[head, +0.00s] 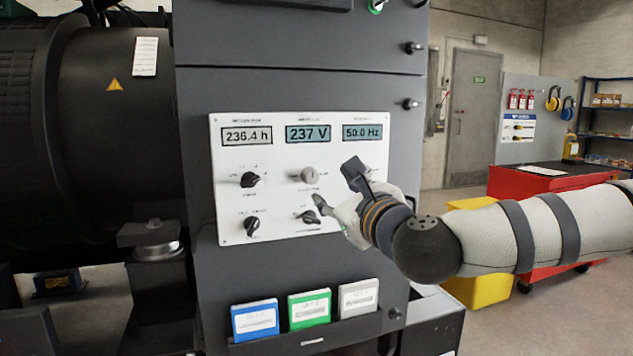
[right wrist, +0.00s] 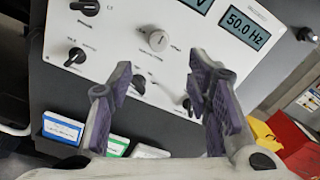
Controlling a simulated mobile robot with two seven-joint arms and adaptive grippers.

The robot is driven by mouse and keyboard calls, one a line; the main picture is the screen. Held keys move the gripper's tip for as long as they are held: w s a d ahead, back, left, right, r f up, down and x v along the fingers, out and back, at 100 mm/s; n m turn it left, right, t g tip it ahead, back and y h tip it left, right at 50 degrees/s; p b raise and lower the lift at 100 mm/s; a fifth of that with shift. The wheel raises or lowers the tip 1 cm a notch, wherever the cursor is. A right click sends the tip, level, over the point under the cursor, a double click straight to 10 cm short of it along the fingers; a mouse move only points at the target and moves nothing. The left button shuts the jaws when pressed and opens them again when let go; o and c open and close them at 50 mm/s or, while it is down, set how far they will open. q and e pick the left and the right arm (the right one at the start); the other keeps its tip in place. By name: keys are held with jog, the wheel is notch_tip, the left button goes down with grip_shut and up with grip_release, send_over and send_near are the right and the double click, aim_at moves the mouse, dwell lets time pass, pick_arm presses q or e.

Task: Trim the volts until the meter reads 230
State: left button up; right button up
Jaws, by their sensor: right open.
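The white control panel (head: 228,208) has a voltage meter (head: 308,133) that reads 237 V. Below the meter is a round grey knob (head: 310,175), which also shows in the right wrist view (right wrist: 157,40), beyond the gap between the fingertips. My right gripper (head: 338,189) is open and empty in front of the panel, to the lower right of the grey knob and apart from it. In the right wrist view its two purple-padded fingers (right wrist: 160,82) stand wide apart. My left gripper is not in view.
Black knobs sit at the panel's left (head: 250,180) and lower middle (head: 308,217). Other displays read 236.4 h (head: 247,136) and 50.0 Hz (head: 362,132). Blue, green and grey booklets (head: 309,309) stand in a holder below. A yellow bin (head: 478,290) and red cabinet (head: 535,185) stand right.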

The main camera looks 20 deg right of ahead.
aim_at(313, 177)
jog(key=w, duration=0.7)
jog(key=w+b, duration=0.1)
jog(key=w, duration=0.3)
jog(key=shift+w+a+f, duration=0.2)
jog(key=shift+a, duration=0.05)
jog(key=shift+c, duration=0.5)
grip_shut()
